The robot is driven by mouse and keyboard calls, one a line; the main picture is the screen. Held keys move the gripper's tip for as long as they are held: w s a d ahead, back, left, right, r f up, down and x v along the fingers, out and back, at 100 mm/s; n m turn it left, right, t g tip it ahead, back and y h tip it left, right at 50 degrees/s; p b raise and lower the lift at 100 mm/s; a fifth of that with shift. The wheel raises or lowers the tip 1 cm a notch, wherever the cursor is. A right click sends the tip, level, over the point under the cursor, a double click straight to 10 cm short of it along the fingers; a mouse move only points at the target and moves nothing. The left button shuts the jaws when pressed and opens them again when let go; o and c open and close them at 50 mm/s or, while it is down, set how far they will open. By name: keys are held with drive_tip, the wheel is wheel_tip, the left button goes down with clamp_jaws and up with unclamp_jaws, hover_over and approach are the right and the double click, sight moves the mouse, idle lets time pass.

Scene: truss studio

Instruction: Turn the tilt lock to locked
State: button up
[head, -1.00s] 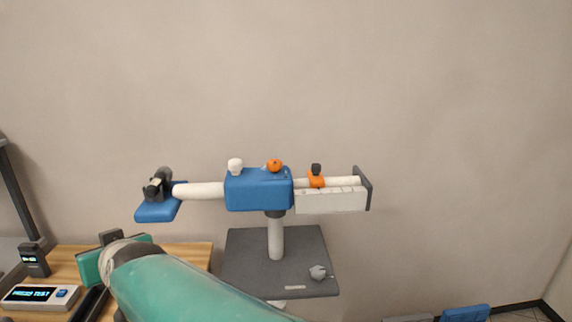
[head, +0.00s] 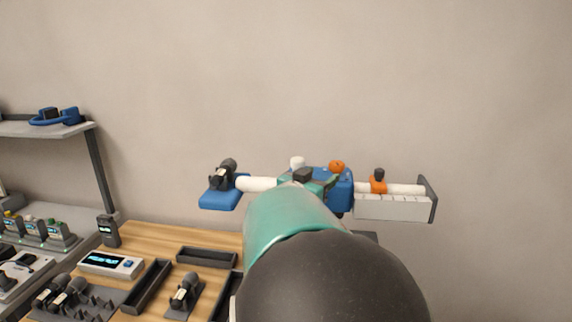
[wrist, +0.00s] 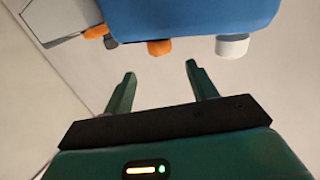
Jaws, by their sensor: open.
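The blue housing (head: 341,192) of the boom device is partly hidden behind my arm in the head view. A white knob (head: 297,162) and an orange knob (head: 337,167) stand on top of it; I cannot tell which is the tilt lock or read its setting. The wrist view shows the blue housing (wrist: 195,15) at the top, with the orange knob (wrist: 159,47) and the white knob (wrist: 232,46) sticking out toward my gripper (wrist: 160,70). My gripper is open and empty. The orange knob lies nearly in line with the gap between its fingers, apart from them.
An orange clamp with a black knob (head: 378,182) sits on the white rail to the right, above a pale block (head: 392,207). A blue plate (head: 220,199) holds a dark device on the left. A wooden table (head: 165,240) with trays stands lower left.

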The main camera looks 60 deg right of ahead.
sight(334, 166)
drive_tip(key=d, duration=0.8)
drive_tip(key=shift+d, duration=0.4)
